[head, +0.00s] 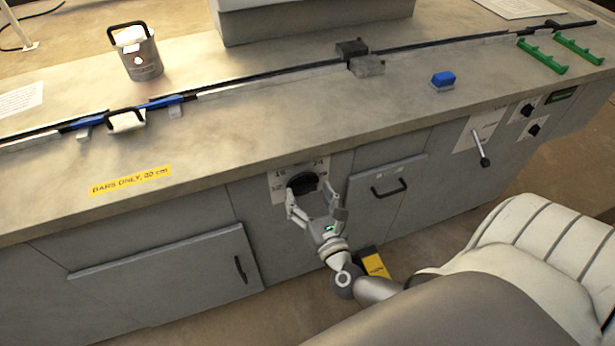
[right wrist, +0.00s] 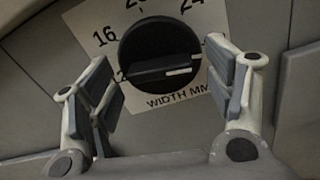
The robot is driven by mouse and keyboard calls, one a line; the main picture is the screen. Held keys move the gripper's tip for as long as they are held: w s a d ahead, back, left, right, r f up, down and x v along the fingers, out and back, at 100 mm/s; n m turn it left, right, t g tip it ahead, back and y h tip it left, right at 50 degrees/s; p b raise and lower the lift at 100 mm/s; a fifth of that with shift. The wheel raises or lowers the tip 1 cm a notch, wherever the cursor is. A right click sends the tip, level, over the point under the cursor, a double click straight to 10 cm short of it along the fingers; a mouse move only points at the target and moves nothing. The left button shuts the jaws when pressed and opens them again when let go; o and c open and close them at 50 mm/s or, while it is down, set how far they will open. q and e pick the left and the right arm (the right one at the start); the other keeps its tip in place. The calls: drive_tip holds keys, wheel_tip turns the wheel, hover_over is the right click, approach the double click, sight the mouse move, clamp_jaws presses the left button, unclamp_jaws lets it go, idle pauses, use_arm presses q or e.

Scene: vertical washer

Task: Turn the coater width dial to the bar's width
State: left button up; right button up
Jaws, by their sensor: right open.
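The round black coater width dial (head: 303,183) sits on a white plate on the cabinet front. It fills the upper middle of the right wrist view (right wrist: 158,52), with "WIDTH MM" below it. The numbers 16, 20 and 24 show around it, partly cut off or covered. The white mark on its ridge points right, toward a spot hidden behind a finger. My right gripper (head: 312,196) is open, its fingers to either side of the dial; it also shows in the right wrist view (right wrist: 165,80). I cannot tell if they touch the dial. My left gripper is out of view.
A long dark rail (head: 260,77) with blue parts runs along the counter. A handled drawer (head: 385,200) lies right of the dial; a lever (head: 481,150) and smaller knobs are farther right. A blue block (head: 443,79) stands on top.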

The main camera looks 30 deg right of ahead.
drive_tip(key=shift+w+d, duration=0.1)
drive_tip(key=shift+w, duration=0.4)
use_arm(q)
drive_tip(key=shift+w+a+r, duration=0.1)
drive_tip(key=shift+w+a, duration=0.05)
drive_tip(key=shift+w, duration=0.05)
use_arm(e)
drive_tip(key=c, duration=1)
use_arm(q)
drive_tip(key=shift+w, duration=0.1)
